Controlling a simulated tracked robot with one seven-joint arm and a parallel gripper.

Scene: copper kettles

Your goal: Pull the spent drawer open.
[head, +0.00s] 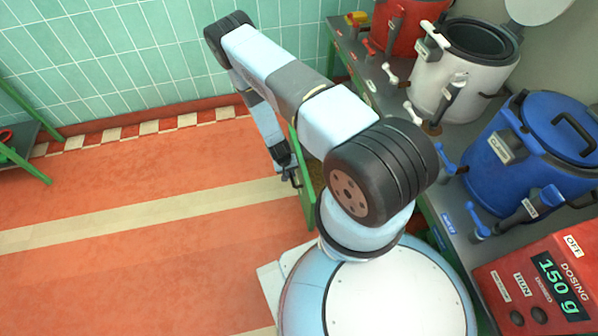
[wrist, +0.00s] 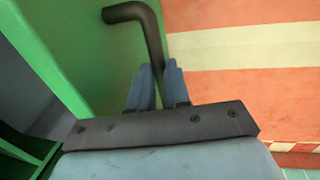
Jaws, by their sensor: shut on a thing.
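The green drawer front (head: 307,192) shows at the bench's left side in the head view, partly hidden by my arm. In the wrist view the green panel (wrist: 90,45) fills the upper left. A dark bent bar handle (wrist: 150,28) stands out from it. My gripper (wrist: 157,82) is shut on this handle, with one blue finger on each side of the bar. In the head view my gripper (head: 288,172) is at the green front, small and dark. I cannot tell how far the drawer is out, and no label on it is readable.
On the grey bench (head: 462,215) stand a red kettle (head: 405,22), a white kettle (head: 445,85), a blue kettle (head: 530,160) and a red dosing box (head: 535,285) reading 150 g. The red floor (head: 130,190) left of the drawer is clear. A green-legged stand (head: 25,160) is far left.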

